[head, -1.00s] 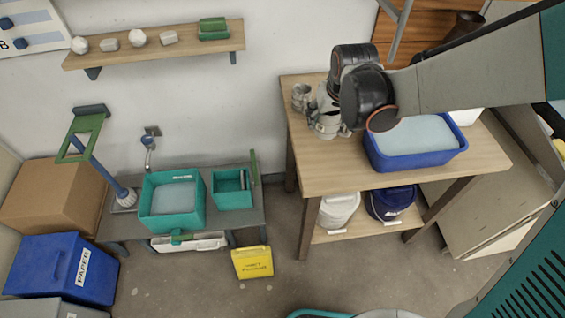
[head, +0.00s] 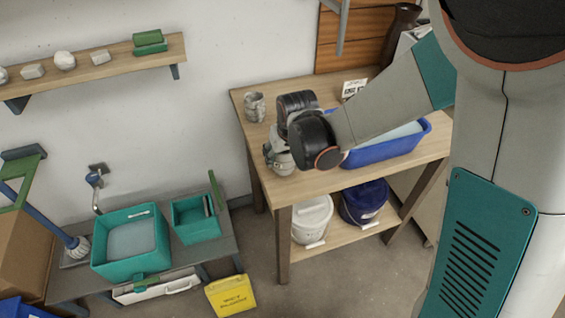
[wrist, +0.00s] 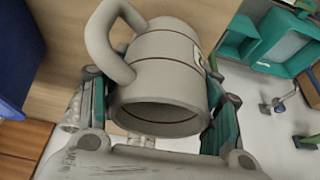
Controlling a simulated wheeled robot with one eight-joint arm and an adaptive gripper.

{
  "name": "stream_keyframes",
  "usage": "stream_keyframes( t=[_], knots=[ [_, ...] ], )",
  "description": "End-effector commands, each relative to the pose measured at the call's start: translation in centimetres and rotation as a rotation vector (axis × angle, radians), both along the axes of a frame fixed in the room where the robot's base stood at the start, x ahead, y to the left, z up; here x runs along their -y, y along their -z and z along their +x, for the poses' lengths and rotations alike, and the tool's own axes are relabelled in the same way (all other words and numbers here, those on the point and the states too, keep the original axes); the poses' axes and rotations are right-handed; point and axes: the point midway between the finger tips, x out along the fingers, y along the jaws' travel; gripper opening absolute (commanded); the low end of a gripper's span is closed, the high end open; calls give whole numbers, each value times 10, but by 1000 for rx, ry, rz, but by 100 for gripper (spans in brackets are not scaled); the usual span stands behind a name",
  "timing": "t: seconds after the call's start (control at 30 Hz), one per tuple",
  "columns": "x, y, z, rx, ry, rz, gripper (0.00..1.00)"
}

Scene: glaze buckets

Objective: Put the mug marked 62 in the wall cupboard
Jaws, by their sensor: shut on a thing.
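A grey mug (wrist: 160,75) with thin brown lines and a large handle is between the teal finger pads of my gripper (wrist: 160,105) in the wrist view. Its open rim faces the wrist camera. A pale marking shows at its right edge, too cut off to read. In the head view my gripper (head: 278,158) is low over the worktable (head: 300,184), and my wrist hides most of the mug. Whether the mug touches the tabletop I cannot tell. I cannot make out a wall cupboard for certain.
A speckled cup (head: 254,106) stands on the table behind my gripper. A blue tub (head: 400,148) is just right of it. Buckets (head: 312,220) stand on the lower shelf. Teal tubs (head: 130,240) are on a low bench at left. A wall shelf (head: 90,68) holds small pieces.

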Motion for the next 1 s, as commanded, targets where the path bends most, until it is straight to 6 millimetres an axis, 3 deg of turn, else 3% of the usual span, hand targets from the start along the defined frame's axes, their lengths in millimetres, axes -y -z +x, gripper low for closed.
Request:
stream_keyframes(
  t=[0.03,0.13,0.57,0.6,0.67,1.0],
  knots=[
    [0,12,0,0,0,0,24],
    [0,23,0,0,0,0,24],
    [0,27,0,0,0,0,24],
    [0,27,0,0,0,0,64],
    [0,26,0,0,0,0,78],
    [0,26,0,0,0,0,78]
  ],
)
